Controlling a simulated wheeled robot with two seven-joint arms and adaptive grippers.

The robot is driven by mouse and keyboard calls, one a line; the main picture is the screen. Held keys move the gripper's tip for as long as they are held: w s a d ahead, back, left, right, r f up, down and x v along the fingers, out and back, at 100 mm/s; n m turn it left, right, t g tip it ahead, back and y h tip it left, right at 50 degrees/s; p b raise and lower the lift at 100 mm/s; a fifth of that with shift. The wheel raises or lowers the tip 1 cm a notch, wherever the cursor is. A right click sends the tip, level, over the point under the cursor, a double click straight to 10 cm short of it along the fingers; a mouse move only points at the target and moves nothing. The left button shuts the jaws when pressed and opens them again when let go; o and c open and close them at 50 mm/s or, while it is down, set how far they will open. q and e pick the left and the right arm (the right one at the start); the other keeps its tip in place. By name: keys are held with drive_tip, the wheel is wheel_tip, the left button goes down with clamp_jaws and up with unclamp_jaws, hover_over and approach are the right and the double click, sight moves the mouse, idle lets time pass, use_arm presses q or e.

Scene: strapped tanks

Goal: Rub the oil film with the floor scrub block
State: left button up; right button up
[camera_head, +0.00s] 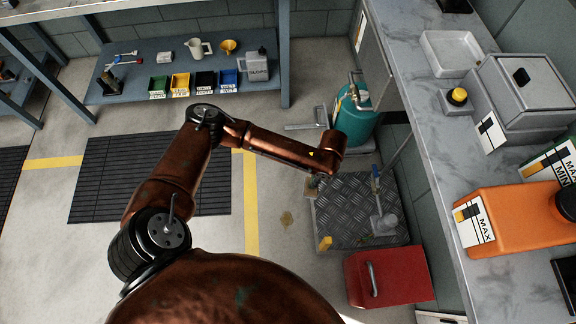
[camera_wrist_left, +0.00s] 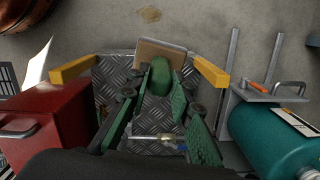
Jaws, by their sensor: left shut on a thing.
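The floor scrub block (camera_wrist_left: 160,51) shows in the left wrist view as a brown slab with a green grip. My left gripper (camera_wrist_left: 161,85) is shut on its green grip, with one finger on each side. The block is seen over the far edge of the diamond plate; I cannot tell whether it touches anything. The oil film (camera_head: 287,218) is a small brownish patch on the floor, left of the plate. It also shows beyond the block in the left wrist view (camera_wrist_left: 150,14). In the head view my left arm mostly hides the gripper and block. My right gripper is not in view.
The diamond plate (camera_head: 350,196) has yellow corner pieces (camera_head: 325,243). A teal tank (camera_head: 355,122) stands behind it and a red box (camera_head: 388,276) in front. A marble-topped counter (camera_head: 430,160) runs along the right. Floor around the oil film is clear.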

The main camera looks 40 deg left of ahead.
use_arm(q)
drive_tip(key=s+a+f+m+b, duration=0.2)
drive_tip(key=f+m, duration=0.3)
drive_tip(key=f, duration=0.6)
drive_tip(key=s+a+f+m+t+b, duration=0.1)
drive_tip(key=s+a+f+m+b, duration=0.2)
drive_tip(key=f, duration=0.8)
drive_tip(key=s+a+f+m+t+b, duration=0.1)
drive_tip(key=s+a+f+m+b, duration=0.1)
drive_tip(key=f+m, duration=0.4)
drive_tip(key=shift+s+a+f+m+y+b, duration=0.35)
drive_tip(key=shift+s+f+m+y+b, duration=0.05)
drive_tip(key=shift+f, duration=2)
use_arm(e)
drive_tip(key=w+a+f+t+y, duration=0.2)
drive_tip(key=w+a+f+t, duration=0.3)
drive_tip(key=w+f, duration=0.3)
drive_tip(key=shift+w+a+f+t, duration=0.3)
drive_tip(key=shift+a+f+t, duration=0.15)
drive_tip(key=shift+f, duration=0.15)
use_arm(q)
drive_tip(key=shift+f+b, duration=0.4)
drive_tip(key=shift+f, duration=0.35)
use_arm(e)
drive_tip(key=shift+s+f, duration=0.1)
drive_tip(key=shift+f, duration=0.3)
